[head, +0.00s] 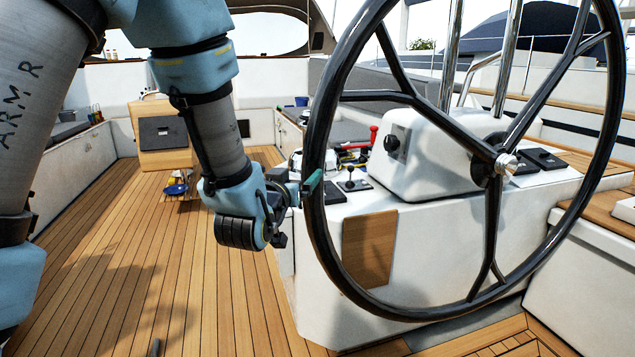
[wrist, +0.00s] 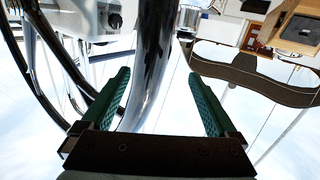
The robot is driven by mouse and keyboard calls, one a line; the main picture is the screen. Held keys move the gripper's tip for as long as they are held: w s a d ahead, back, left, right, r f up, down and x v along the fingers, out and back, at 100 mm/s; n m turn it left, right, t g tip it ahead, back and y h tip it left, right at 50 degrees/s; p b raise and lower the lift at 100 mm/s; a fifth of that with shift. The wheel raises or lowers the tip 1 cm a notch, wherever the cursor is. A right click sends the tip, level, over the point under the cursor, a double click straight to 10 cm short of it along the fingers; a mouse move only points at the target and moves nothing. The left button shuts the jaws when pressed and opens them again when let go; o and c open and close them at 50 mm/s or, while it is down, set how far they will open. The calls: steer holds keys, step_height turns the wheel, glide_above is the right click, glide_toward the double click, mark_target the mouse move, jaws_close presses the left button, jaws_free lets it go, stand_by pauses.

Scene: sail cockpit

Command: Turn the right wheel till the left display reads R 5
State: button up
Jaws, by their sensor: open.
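The right wheel (head: 318,120) is a large black ring with spokes, in front of the white pedestal in the head view. My gripper (head: 312,185) is at the wheel's left rim. In the wrist view the green fingers of my gripper (wrist: 162,95) are apart, and the wheel's dark, shiny rim (wrist: 150,65) runs between them, nearer the left finger. I cannot tell whether a finger touches the rim. The left display and its reading cannot be made out in either view.
The white pedestal (head: 440,240) stands right behind the wheel, with a black lever (head: 350,180) and a red-handled item (head: 373,135) on top. The wooden deck (head: 150,260) is mostly clear to the left. A wooden box (head: 160,140) stands farther back.

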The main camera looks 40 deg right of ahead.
mark_target(317, 160)
steer(key=shift+s+d+h, duration=0.3)
steer(key=shift+s+d, duration=0.15)
steer(key=shift+d, duration=0.05)
steer(key=shift+w+d+r, duration=0.1)
steer(key=shift+d, duration=0.2)
steer(key=p+x, duration=0.2)
steer(key=x, duration=0.8)
steer(key=shift+w+p, duration=0.1)
steer(key=shift+p, duration=0.2)
jaws_close()
